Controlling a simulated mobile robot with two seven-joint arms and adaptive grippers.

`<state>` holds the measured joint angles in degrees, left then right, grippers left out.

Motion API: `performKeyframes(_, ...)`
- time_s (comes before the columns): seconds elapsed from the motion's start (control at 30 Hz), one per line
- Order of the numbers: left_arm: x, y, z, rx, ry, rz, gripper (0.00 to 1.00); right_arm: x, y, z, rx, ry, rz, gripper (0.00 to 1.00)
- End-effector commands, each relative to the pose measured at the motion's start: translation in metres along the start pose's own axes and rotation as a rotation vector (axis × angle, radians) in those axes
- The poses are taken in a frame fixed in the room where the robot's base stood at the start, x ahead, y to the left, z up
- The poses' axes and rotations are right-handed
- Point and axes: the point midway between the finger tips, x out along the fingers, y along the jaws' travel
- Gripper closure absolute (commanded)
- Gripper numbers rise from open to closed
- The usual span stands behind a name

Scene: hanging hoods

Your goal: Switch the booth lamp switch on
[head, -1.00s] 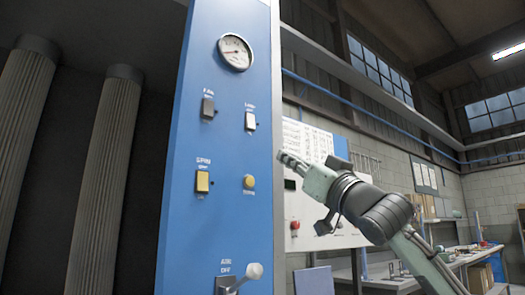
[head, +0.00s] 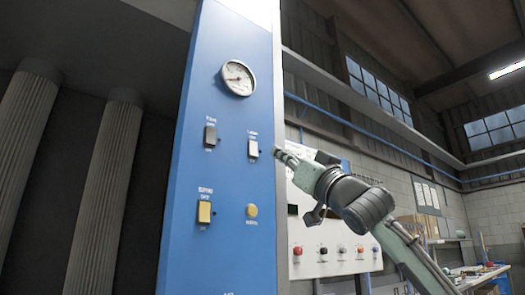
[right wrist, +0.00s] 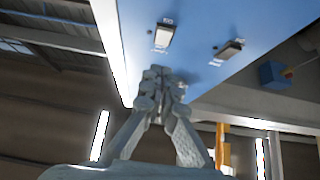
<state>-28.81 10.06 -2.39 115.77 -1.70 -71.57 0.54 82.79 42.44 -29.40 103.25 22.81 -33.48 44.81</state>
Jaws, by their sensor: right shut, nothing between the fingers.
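A blue control panel (head: 222,110) stands left of centre in the head view. On its upper right is a white rocker switch (head: 253,149) under a small blurred label that seems to start with "L", likely the lamp switch. A dark-bodied rocker (head: 210,136) sits to its left. My right gripper (head: 281,154) is shut and empty, just right of the white switch with a small gap. In the right wrist view, the closed fingertips (right wrist: 157,78) are below the white switch (right wrist: 164,36) and apart from it. My left gripper is not in view.
A round gauge (head: 238,78) is above the switches. A yellow rocker (head: 204,212) and a yellow round button (head: 252,211) are below. A white board with several coloured buttons (head: 322,251) stands behind my right arm. Ribbed columns (head: 105,190) are at the left.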

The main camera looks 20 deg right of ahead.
Motion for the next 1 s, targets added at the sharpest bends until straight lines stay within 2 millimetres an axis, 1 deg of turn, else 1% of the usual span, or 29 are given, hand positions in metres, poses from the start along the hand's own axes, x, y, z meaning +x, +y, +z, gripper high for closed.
performKeyframes(0.03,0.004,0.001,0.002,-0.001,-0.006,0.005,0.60,0.015,-0.001,-0.004,0.001,0.000,-0.001,1.00)
performKeyframes(0.13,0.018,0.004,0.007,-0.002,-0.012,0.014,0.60,0.035,-0.001,-0.004,0.001,0.000,0.000,1.00)
performKeyframes(0.17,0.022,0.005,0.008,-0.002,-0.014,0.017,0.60,0.041,0.000,-0.003,0.001,0.000,0.001,1.00)
performKeyframes(0.23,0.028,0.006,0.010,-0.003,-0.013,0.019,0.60,0.048,0.000,0.009,0.001,-0.003,0.000,1.00)
performKeyframes(0.33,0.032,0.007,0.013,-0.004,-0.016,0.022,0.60,0.056,0.000,0.018,0.000,-0.002,0.001,1.00)
performKeyframes(0.53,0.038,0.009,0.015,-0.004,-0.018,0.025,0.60,0.064,0.000,0.028,0.000,0.000,0.000,1.00)
performKeyframes(0.93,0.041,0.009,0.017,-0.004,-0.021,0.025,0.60,0.064,0.000,0.031,0.002,0.006,-0.001,1.00)
performKeyframes(0.97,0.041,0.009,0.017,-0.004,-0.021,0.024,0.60,0.065,-0.001,0.032,0.003,0.013,-0.001,1.00)
performKeyframes(1.0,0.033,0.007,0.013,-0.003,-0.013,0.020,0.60,0.065,-0.001,0.035,0.006,0.026,-0.002,1.00)
